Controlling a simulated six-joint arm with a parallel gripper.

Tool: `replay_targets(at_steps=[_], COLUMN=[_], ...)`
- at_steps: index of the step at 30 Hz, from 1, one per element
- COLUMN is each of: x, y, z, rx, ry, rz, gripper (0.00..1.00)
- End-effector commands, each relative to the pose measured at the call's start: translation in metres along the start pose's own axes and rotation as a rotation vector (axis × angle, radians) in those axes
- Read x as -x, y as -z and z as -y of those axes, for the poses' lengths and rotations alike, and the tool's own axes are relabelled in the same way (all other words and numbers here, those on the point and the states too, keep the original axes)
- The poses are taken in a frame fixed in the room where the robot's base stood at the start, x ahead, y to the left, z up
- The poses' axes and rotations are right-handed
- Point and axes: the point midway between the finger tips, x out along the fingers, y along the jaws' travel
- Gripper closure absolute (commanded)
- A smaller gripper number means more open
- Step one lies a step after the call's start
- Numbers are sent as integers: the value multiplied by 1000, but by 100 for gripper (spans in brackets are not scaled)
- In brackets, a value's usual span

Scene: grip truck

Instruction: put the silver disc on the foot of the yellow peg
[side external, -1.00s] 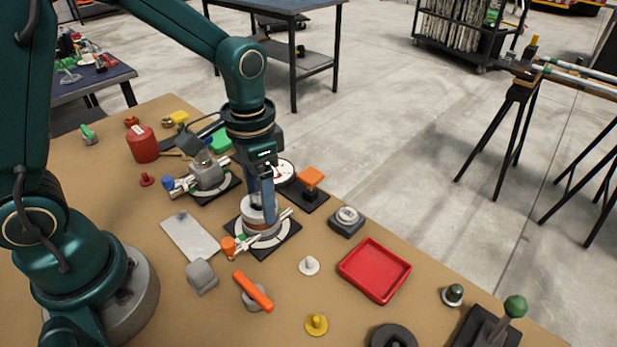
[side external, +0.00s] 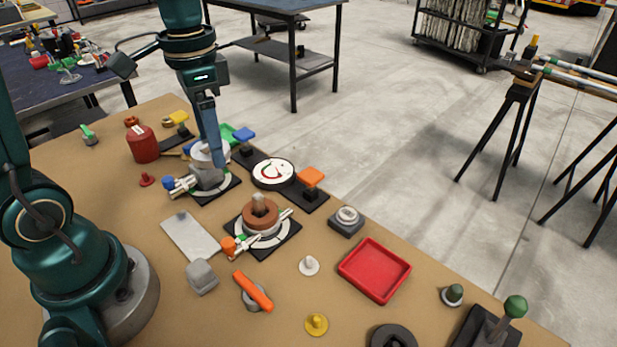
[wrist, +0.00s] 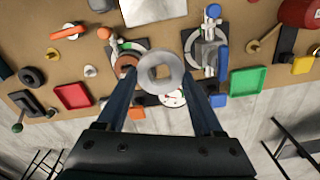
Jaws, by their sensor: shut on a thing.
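The silver disc (wrist: 163,73), a grey ring with a squarish hole, is held between the fingertips of my gripper (wrist: 160,76) in the wrist view. In the side view it shows as a pale ring (side external: 202,152) at the tip of my gripper (side external: 211,154), partly behind a finger. It is raised over the rear clamp fixture. The yellow peg (side external: 316,323) stands upright on a round yellow foot at the front of the table, far from my gripper. Its foot is bare.
A copper ring (side external: 253,216) sits around a grey post on the near clamp fixture. A red tray (side external: 374,270), white peg (side external: 309,266), orange-handled part (side external: 252,291) and black ring (side external: 393,337) lie around the yellow peg. A red canister (side external: 142,144) stands at the back left.

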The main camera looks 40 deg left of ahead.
Motion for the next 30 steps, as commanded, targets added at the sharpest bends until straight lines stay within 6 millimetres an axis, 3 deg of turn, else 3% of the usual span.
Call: replay_targets(at_steps=[9, 14, 16, 23, 30], x=[22, 26, 24, 12, -7], y=[-20, -15, -4, 42, 74], z=[30, 40, 37, -7, -86], rx=[3, 6, -32, -262, -559], ry=[1, 1, -1, -1, 0], rz=[-2, 0, 1, 2, 2], gripper=[90, 90, 90, 91, 91])
